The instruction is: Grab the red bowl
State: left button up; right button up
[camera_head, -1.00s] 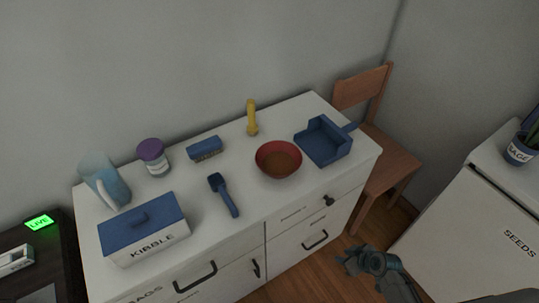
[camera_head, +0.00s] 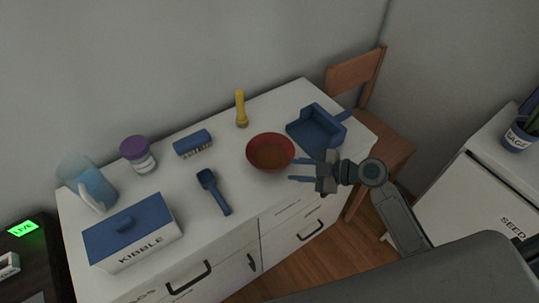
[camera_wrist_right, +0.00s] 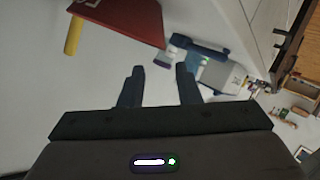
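My right gripper (camera_head: 294,171) reaches in from the right in the head view. Its two fingers are parted, with nothing between them, and their tips point left at the bowl's right front side. Contact with the rim cannot be told. In the right wrist view the bowl (camera_wrist_right: 122,20) shows as a red shape cut by the top edge, ahead of the open gripper (camera_wrist_right: 160,70). My left gripper is in neither view.
On the cabinet (camera_head: 160,185) stand a blue dustpan (camera_head: 316,130), a yellow flashlight (camera_head: 241,110), a blue brush (camera_head: 193,144), a blue scoop (camera_head: 213,192), a purple-lidded jar (camera_head: 138,155), a pitcher (camera_head: 88,185) and a kibble box (camera_head: 132,235). A wooden chair (camera_head: 358,70) stands right.

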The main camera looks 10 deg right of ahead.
aim_at(268, 170)
jog(key=p+x, duration=0.1)
jog(key=x, duration=0.3)
jog(key=shift+w+a, duration=0.1)
jog(key=shift+a, duration=0.1)
jog(key=shift+w+a+p, duration=0.15)
jog(key=shift+a+p, duration=0.1)
jog(key=shift+p, duration=0.25)
jog(key=p+x, duration=0.2)
jog(key=x, duration=0.2)
jog(key=shift+f+p, duration=0.25)
jog(key=shift+p, duration=0.1)
jog(key=shift+a+f, duration=0.25)
grip_shut()
